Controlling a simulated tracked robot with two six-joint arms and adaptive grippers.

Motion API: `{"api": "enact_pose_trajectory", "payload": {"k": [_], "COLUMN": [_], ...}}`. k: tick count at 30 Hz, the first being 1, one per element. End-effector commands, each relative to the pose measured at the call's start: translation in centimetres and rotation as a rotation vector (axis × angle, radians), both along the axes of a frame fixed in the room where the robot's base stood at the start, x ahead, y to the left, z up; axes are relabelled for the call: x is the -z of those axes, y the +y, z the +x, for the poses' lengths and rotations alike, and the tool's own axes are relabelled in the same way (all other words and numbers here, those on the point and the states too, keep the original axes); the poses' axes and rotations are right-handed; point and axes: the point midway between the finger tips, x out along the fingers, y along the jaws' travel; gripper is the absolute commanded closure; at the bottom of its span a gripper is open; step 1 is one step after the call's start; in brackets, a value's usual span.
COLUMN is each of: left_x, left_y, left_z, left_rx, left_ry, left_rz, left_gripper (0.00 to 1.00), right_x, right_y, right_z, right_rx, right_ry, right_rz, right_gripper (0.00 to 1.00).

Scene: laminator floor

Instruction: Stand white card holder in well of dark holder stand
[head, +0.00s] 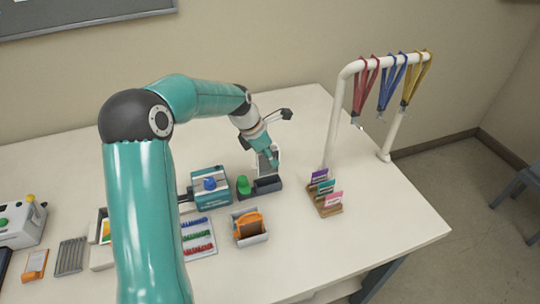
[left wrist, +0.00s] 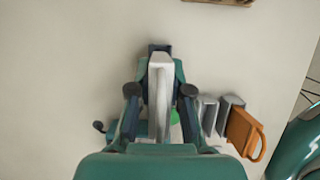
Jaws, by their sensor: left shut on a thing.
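The white card holder (head: 262,162) is upright at the back of the table, held in my left gripper (head: 270,153). In the left wrist view the holder (left wrist: 160,88) lies between the two fingers of my left gripper (left wrist: 158,105), which are shut on it. The dark holder stand (head: 267,184) sits on the table directly below and in front of the holder. Whether the holder's lower end is in the well or just above it I cannot tell. My right gripper is not in view.
A green knob (head: 243,184) and a teal box with a blue knob (head: 210,187) stand left of the stand. A grey tray with an orange item (head: 249,228) is in front. A wooden card rack (head: 325,198) and a white lanyard rail (head: 333,120) are to the right.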

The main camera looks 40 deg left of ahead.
Motion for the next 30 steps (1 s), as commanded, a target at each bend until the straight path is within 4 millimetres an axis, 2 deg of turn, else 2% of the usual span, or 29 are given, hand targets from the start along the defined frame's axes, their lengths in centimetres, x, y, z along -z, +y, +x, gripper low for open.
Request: {"api": "enact_pose_trajectory", "payload": {"k": [1, 18, 30], "left_x": [0.6, 3.9, 5.9], "left_y": [0.0, -0.1, -0.1], "left_z": [0.0, 0.1, 0.1], "left_rx": [0.001, 0.003, 0.004], "left_ry": [0.0, 0.0, 0.0], "left_rz": [0.0, 0.0, -0.001], "left_gripper": [1.0, 1.0, 1.0], "right_x": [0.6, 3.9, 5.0], "right_y": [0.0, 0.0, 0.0], "right_z": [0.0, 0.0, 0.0], "right_rx": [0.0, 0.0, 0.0], "right_ry": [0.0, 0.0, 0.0], "right_rz": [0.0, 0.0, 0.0], "right_gripper": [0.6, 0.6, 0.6]}}
